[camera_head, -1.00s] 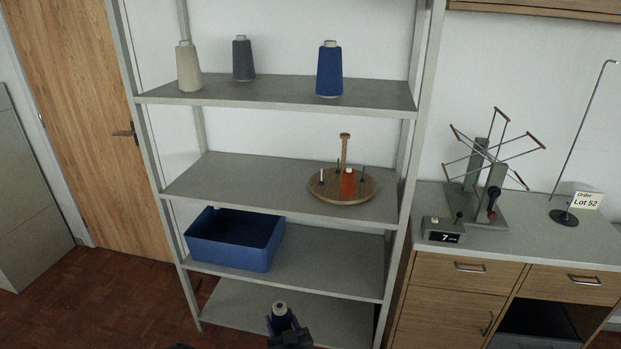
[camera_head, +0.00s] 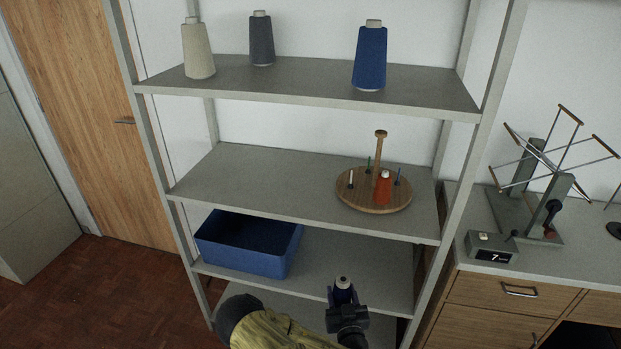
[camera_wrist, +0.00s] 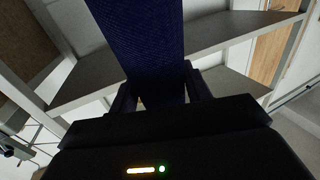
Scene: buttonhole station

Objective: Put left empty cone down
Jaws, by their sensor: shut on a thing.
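My gripper (camera_head: 345,304) is shut on a dark navy cone (camera_head: 342,289) with a pale top, in front of the lower shelves in the head view. In the wrist view the navy cone (camera_wrist: 140,35) stands between the two fingers (camera_wrist: 160,92), and its surface looks finely textured, like wound yarn. Its lower end is hidden by the gripper. On the top visible shelf (camera_head: 290,82) stand a cream cone (camera_head: 198,52), a grey cone (camera_head: 261,40) and a blue cone (camera_head: 369,58), all upright and apart.
A blue open bin (camera_head: 245,252) sits on the shelf under the middle one. A round wooden stand (camera_head: 374,205) with a post, thin pegs and a red spool (camera_head: 383,190) is on the middle shelf (camera_head: 260,180), whose left part is clear. A winder (camera_head: 535,200) stands on the cabinet at right.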

